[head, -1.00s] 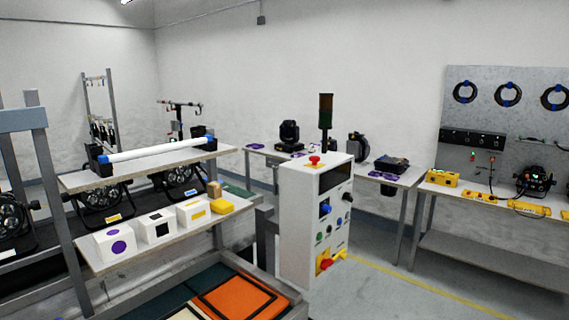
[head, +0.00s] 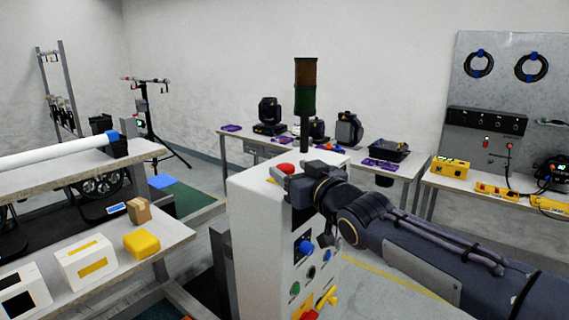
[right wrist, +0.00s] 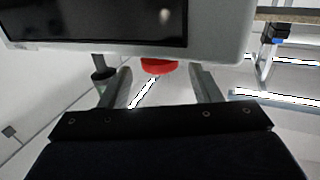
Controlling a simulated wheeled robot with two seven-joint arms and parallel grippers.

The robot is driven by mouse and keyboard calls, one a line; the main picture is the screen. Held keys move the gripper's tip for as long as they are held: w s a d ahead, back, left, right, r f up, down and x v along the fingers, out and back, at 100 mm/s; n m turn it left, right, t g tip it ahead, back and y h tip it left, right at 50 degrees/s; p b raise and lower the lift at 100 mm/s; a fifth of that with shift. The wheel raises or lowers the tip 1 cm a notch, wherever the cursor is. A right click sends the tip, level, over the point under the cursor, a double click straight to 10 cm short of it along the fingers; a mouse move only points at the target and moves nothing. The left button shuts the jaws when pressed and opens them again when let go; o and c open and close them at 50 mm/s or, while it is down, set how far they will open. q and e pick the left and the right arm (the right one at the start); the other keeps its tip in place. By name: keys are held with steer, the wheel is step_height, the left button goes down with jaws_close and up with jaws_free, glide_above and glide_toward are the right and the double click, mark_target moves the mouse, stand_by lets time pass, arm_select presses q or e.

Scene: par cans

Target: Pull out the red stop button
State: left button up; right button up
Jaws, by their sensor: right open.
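The red stop button (head: 286,168) sits on top of the white control cabinet (head: 255,235), near its front edge. My right gripper (head: 284,180) is at the top of the cabinet, its fingers beside the button and partly in front of it. In the right wrist view the red button (right wrist: 158,67) lies between the two spread fingers of the right gripper (right wrist: 160,80), near the tips. A gap shows on both sides, so the gripper is open and not holding it. My left gripper is not in view.
A signal tower (head: 305,90) stands behind the button on the cabinet. The cabinet front has a blue knob (head: 305,247) and a red and yellow switch (head: 322,302). A shelf with boxes (head: 85,262) is at left. Benches stand behind.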

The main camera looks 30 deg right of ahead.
mark_target(290, 170)
steer(key=w, duration=0.3)
steer(key=shift+w+f, duration=0.1)
steer(key=shift+w, duration=0.2)
steer(key=shift+c, duration=0.3)
